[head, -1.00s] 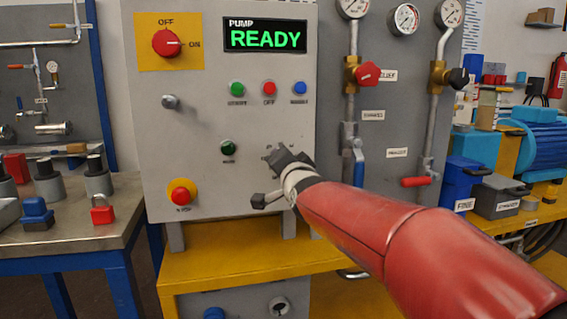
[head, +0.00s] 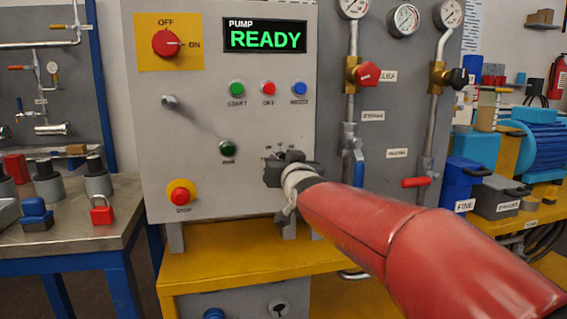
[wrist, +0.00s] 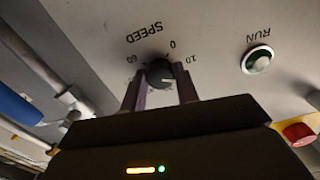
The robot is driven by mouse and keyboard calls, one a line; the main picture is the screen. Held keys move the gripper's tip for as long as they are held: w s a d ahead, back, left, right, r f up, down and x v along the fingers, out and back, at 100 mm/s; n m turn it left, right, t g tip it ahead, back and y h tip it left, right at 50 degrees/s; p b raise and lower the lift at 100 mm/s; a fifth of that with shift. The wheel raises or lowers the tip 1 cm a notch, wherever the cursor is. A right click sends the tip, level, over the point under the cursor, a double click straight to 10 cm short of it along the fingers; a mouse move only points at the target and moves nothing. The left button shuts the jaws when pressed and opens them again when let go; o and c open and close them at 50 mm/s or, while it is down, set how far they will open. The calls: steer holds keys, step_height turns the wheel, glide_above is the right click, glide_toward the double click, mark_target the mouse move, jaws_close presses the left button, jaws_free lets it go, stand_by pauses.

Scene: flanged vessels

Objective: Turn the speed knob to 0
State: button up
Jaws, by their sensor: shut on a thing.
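The black speed knob (wrist: 160,73) shows in the wrist view between the two fingers of my gripper (wrist: 160,88), which is shut on it. The printed marks 60, 0 and 10 and the word SPEED appear around the knob, turned over in this view. A small light mark shows on the knob, but its exact pointing is hard to read. In the head view my gripper (head: 287,172) is at the lower right of the grey pump panel (head: 200,120) and hides the knob. The fingers lie roughly level across the panel there.
The display (head: 265,36) reads PUMP READY. The green run button (head: 228,148) is left of my gripper, and the red stop button (head: 180,194) is lower left. Start, off and other buttons sit above. Valve pipes with a blue handle (head: 359,171) stand close on the right.

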steer(key=shift+n+p, duration=0.95)
steer(key=shift+n, duration=6.35)
steer(key=o, duration=1)
steer(key=shift+c, duration=0.2)
steer(key=b+v, duration=0.1)
steer(key=v, duration=0.6)
steer(key=shift+s, duration=0.4)
steer(key=shift+d, duration=0.15)
